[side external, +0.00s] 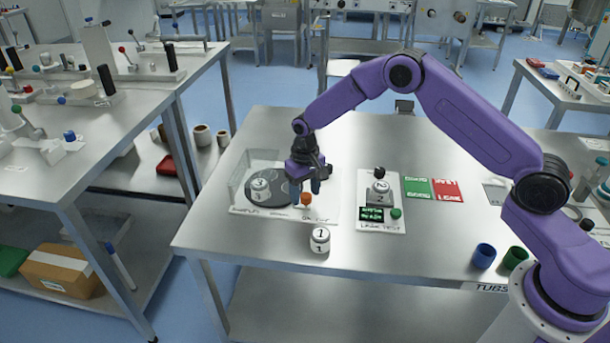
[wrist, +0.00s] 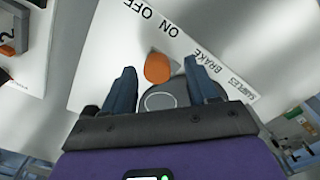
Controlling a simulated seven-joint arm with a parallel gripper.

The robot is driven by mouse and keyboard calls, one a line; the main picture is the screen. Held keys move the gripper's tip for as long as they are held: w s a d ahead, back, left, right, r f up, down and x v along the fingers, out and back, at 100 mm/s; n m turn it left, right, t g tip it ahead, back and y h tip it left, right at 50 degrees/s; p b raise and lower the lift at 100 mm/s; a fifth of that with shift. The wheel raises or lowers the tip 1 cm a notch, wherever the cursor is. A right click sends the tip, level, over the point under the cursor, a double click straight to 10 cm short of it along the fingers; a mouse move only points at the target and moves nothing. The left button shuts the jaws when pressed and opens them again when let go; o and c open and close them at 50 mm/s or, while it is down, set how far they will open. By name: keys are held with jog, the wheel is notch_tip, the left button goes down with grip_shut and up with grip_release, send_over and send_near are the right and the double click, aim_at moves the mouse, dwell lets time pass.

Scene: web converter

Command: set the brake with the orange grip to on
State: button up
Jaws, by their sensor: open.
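The brake's orange grip (wrist: 158,67) stands on a white plate, beside the printed words ON and OFF. It also shows in the side external view (side external: 306,199), at the right part of the plate next to a dark round disc (side external: 268,197). I cannot tell which setting it is at. My gripper (wrist: 160,72) is open, with its blue fingers on either side of the orange grip in the wrist view. In the side external view my gripper (side external: 316,187) points down just above and beside the grip. I cannot tell whether a finger touches it.
A jar marked 1 (side external: 260,188) is on the disc, by a clear guard (side external: 240,180). Another jar (side external: 320,240) stands in front of the plate. A leak test station (side external: 381,200) and green and red mats (side external: 432,189) lie to the right. The table's front left is clear.

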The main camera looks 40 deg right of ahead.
aim_at(305, 196)
notch_tip(305, 196, up, 17)
dwell(0.5)
jog(key=shift+r, duration=0.1)
jog(key=s+a+r+n, duration=0.2)
jog(key=s, duration=0.3)
jog(key=s+a+r+n, duration=0.1)
jog(key=s+a, duration=0.1)
jog(key=s, duration=0.4)
jog(key=s+d+n, duration=0.3)
jog(key=s, duration=0.6)
jog(key=s+d+n, duration=0.3)
jog(key=s, duration=0.7)
jog(key=s+d+n, duration=0.3)
jog(key=s, duration=0.7)
jog(key=shift+s+f+n, duration=0.2)
jog(key=shift+f+n, duration=0.1)
jog(key=shift+f, duration=0.1)
jog(key=shift+d, duration=0.1)
